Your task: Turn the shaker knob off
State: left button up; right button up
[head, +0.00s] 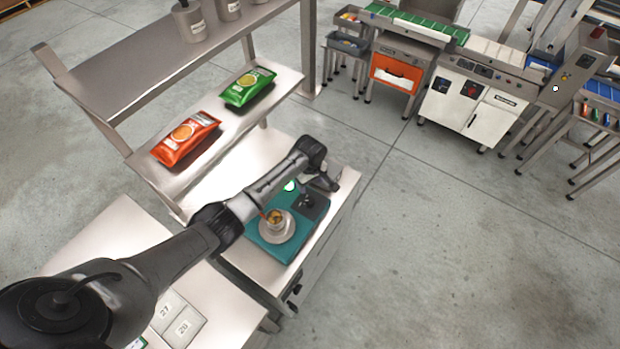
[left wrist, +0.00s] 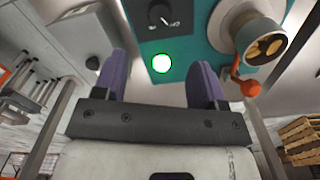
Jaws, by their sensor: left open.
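The shaker (head: 256,240) is a teal unit on the bench, with a dark panel at its far right. In the left wrist view its teal face (left wrist: 186,48) carries a black knob (left wrist: 160,14) with markings beside it. A round light (left wrist: 162,63) glows green below the knob; it also shows in the head view (head: 290,186). A cup (head: 275,217) stands on the shaker's round platform (head: 277,234). My left gripper (head: 322,182) is over the knob end, its purple fingers (left wrist: 160,60) open and empty, apart from the knob. My right gripper is out of view.
A shelf with a red-orange packet (head: 186,138) and a green packet (head: 247,87) stands behind the bench. An orange lever (left wrist: 246,84) juts out near the cup. Machines with a white cabinet (head: 461,109) stand at the far right; open floor lies between.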

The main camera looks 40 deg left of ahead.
pick_arm(q)
jog(key=shift+r, duration=0.65)
